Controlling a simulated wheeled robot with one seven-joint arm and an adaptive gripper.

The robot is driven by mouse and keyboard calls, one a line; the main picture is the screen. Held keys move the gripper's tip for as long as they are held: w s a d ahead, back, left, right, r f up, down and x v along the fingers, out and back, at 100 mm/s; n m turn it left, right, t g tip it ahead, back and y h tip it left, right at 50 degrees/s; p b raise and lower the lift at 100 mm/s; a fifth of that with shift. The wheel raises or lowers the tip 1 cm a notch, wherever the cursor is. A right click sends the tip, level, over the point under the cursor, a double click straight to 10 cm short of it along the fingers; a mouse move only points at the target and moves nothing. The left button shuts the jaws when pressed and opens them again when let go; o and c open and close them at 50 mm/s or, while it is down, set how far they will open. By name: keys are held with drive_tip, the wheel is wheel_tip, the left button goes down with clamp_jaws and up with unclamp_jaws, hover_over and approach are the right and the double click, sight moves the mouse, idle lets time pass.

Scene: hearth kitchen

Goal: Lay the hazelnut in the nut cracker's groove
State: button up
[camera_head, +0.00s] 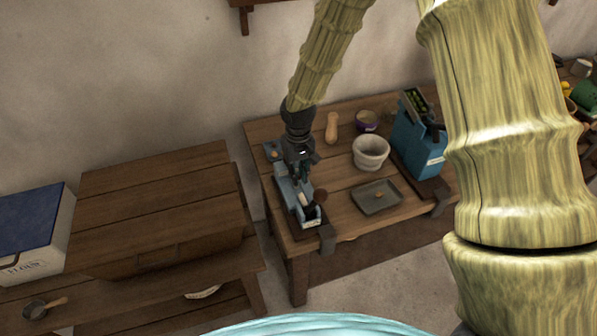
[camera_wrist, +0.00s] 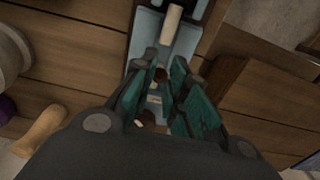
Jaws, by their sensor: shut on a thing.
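The nut cracker (camera_head: 312,222) is a long blue-grey bench tool on a dark base at the left end of the right-hand table. Its channel (camera_wrist: 146,57) shows under my fingers in the wrist view, with a pale cylinder (camera_wrist: 171,25) lying in it. My gripper (camera_head: 300,178) is pointed down over the cracker. In the wrist view its teal fingers (camera_wrist: 165,62) are closed on a small dark brown round thing, which looks like the hazelnut (camera_wrist: 160,75). The fingers partly hide the nut and the groove. I cannot tell whether the nut touches the groove.
A dark round knob (camera_head: 320,195) is beside the cracker. A wooden chest (camera_head: 160,200) stands left.

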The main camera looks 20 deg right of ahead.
sight(299, 192)
drive_tip(key=shift+f+b, duration=1.05)
drive_tip(key=shift+f, duration=1.35)
drive_tip(key=shift+s+f, duration=0.1)
drive_tip(key=shift+s, duration=0.1)
drive_tip(key=shift+c, duration=0.3)
drive_tip(key=o, duration=0.8)
drive_tip(key=shift+w+r, duration=0.1)
drive_tip(key=shift+r, duration=0.6)
wheel_tip(299, 192, up, 11)
drive_tip(key=shift+f, duration=0.15)
